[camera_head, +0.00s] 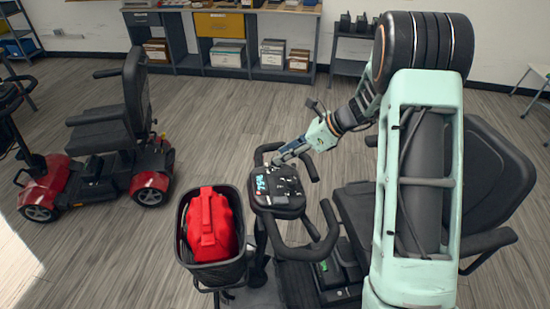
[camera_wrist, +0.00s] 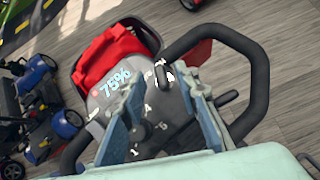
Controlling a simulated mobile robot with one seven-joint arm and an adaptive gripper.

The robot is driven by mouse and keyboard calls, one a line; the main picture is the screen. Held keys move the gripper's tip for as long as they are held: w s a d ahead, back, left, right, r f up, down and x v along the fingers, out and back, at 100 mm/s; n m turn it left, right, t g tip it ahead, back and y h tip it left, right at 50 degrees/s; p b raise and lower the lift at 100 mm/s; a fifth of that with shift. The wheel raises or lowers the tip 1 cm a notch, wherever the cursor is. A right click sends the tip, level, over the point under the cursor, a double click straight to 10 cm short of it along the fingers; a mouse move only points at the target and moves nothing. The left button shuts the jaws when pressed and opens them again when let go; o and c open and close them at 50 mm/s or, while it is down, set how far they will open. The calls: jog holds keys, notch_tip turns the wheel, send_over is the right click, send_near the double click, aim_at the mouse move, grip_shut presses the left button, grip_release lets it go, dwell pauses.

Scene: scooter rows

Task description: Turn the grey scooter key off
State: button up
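The scooter beside my arm has a dark grey console (camera_head: 278,187) with a lit blue display and dark looped handlebars. The wrist view shows the console (camera_wrist: 172,103) close up, with a 75% readout, white markings and a dark dial (camera_wrist: 140,131). My gripper (camera_head: 282,158) is at the console's far edge in the head view. In the wrist view my gripper (camera_wrist: 163,92) has its two blue fingers apart, with the console face showing between them. I cannot make out the key; it may be hidden by the fingers or too small to tell.
A basket (camera_head: 183,232) holding a red bag (camera_head: 208,222) is on the scooter's front. The handlebar (camera_wrist: 262,85) loops close around my gripper. Another scooter (camera_head: 115,150), with red bodywork, stands at left. Shelves (camera_head: 263,50) line the back wall; bare floor lies between.

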jog(key=shift+x, duration=2.1)
jog(key=shift+c, duration=0.4)
grip_shut()
